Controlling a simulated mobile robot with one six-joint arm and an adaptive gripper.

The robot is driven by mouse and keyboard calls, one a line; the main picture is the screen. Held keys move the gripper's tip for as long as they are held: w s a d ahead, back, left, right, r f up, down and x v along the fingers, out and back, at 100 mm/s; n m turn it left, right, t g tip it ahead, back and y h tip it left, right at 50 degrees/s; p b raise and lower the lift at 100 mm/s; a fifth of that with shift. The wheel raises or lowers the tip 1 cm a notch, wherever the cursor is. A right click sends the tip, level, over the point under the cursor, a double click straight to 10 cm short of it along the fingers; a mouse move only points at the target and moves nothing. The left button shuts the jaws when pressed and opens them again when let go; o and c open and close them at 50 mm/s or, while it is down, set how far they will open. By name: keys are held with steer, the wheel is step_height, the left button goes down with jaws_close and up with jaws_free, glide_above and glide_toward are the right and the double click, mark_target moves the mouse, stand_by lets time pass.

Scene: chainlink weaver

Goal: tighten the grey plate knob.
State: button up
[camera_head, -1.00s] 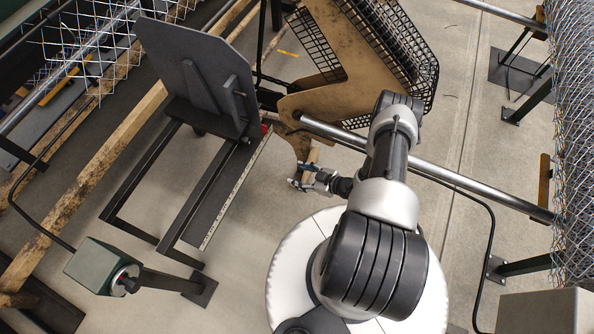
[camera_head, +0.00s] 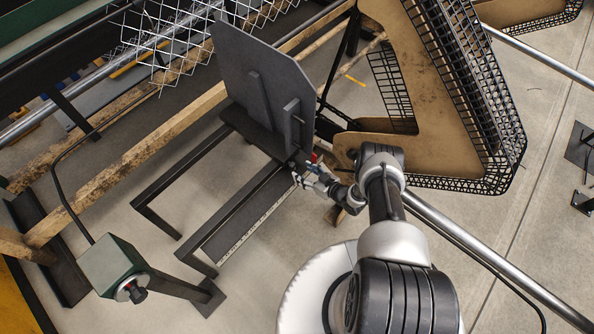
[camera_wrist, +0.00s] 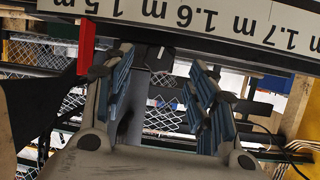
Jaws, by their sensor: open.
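The large grey plate (camera_head: 262,85) stands upright on a dark rail with a ruler strip (camera_head: 245,232) along its edge. I cannot make out its knob for certain in either view. My gripper (camera_head: 305,174) is just below the plate's lower right corner, near the rail's far end. In the wrist view my gripper (camera_wrist: 160,88) is open, with blue-grey finger pads apart and nothing clearly held between them. The ruler strip (camera_wrist: 235,22) crosses the top there, reading about 1.5 to 1.7 m. A red pointer (camera_wrist: 86,42) hangs at its left.
A tan triangular frame with black mesh (camera_head: 455,110) stands close right of my gripper. A steel pipe (camera_head: 480,255) runs to the lower right. A green box with a dark knob (camera_head: 112,265) stands lower left. Wire mesh (camera_head: 185,35) lies behind the plate.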

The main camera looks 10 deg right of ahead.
mark_target(296, 167)
steer(key=b+x, duration=0.1)
steer(key=x, duration=0.4)
steer(key=shift+w, duration=0.1)
steer(key=shift+c, duration=0.4)
steer(key=c, duration=0.9)
steer(key=shift+c, duration=0.3)
